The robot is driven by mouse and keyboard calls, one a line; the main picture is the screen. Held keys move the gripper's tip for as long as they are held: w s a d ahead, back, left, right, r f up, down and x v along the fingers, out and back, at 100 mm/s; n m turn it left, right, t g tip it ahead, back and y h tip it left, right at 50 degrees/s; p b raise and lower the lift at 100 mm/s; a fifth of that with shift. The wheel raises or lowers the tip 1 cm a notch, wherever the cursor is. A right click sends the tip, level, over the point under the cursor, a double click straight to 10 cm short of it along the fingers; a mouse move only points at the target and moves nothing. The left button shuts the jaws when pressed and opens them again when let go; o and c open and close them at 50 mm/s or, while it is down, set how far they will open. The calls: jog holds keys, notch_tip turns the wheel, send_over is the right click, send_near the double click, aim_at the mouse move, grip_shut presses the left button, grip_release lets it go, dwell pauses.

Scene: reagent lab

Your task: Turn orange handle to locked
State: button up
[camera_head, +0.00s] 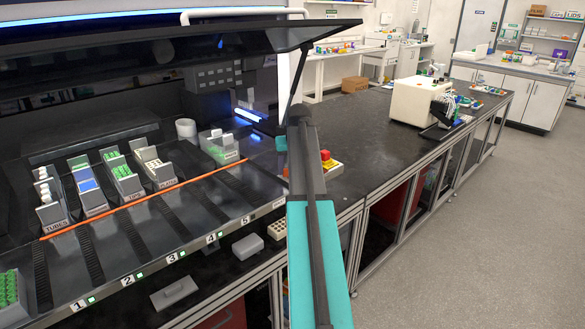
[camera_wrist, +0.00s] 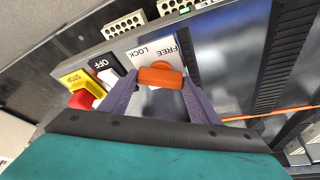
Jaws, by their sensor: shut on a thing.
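The orange handle (camera_wrist: 160,76) sits on a light panel in the wrist view, below the printed labels FREE (camera_wrist: 183,40) and LOCK (camera_wrist: 139,51). My gripper (camera_wrist: 159,82) is shut on it, with one finger at each side. The handle lies roughly level across the picture. I cannot tell which label it is turned to. In the head view, my arm covers the place where the handle and my gripper are.
A red button on a yellow STOP plate (camera_wrist: 73,82) and a black OFF label (camera_wrist: 103,64) lie left of the handle. White racks with holes (camera_wrist: 124,26) stand beyond. In the head view, a raised dark glass hood (camera_head: 200,45) hangs over the deck, with an orange rail (camera_head: 145,199).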

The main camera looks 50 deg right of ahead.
jog(key=m+g, duration=0.1)
jog(key=m, duration=0.2)
jog(key=m+g+h, duration=0.1)
jog(key=m, duration=0.2)
jog(key=shift+w+a+h, duration=0.15)
jog(key=shift+w+h, duration=0.05)
jog(key=shift+h, duration=0.1)
jog(key=m+g, duration=0.1)
jog(key=m, duration=0.2)
jog(key=m+g, duration=0.1)
jog(key=m, duration=0.1)
jog(key=shift+w+m+b, duration=0.15)
jog(key=shift+m+b, duration=0.15)
jog(key=shift+m, duration=0.1)
jog(key=o, duration=1)
jog(key=shift+o, duration=0.2)
jog(key=shift+a+r, duration=0.1)
jog(key=b+v, duration=0.3)
jog(key=v, duration=1)
jog(key=shift+a+r, duration=0.2)
jog(key=shift+r, duration=0.05)
